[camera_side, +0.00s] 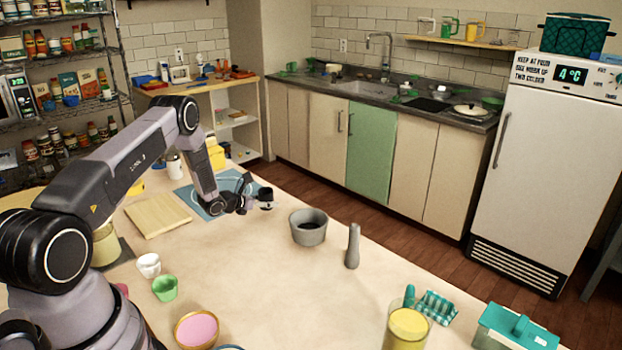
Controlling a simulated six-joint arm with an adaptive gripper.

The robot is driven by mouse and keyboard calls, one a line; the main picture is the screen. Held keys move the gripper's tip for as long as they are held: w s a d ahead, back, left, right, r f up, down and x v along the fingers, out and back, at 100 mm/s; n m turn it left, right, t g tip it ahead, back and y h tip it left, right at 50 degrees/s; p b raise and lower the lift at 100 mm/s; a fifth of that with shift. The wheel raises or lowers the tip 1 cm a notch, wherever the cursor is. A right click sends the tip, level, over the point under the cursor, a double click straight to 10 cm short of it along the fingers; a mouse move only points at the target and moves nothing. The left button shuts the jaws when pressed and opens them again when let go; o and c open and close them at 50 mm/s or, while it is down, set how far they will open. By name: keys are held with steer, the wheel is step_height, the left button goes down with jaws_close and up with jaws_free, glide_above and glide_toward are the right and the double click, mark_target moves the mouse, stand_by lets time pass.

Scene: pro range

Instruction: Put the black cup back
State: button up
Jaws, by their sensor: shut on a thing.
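My gripper (248,203) is over the far part of the table, at the edge of a blue mat. It is shut on a small dark thing, which looks like the black cup (266,194), held at the fingertips on the right side. The cup is small in view and partly hidden by the fingers. Its exact tilt and its height above the table are hard to tell. A wall shelf (464,43) over the counter holds a white cup (427,25), a green cup (448,28) and a yellow cup (475,31).
A grey mortar (308,228) and an upright pestle (353,246) stand right of my gripper. A cutting board (157,215) lies to its left. A blue mat (213,211) lies beneath. Bowls, a yellow glass (406,328) and a teal box (513,329) are nearer. The table's middle is clear.

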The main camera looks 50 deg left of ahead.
mark_target(269, 216)
steer(key=shift+f, duration=1.6)
steer(key=shift+f, duration=0.1)
steer(key=o, duration=1.2)
steer(key=shift+c, duration=0.2)
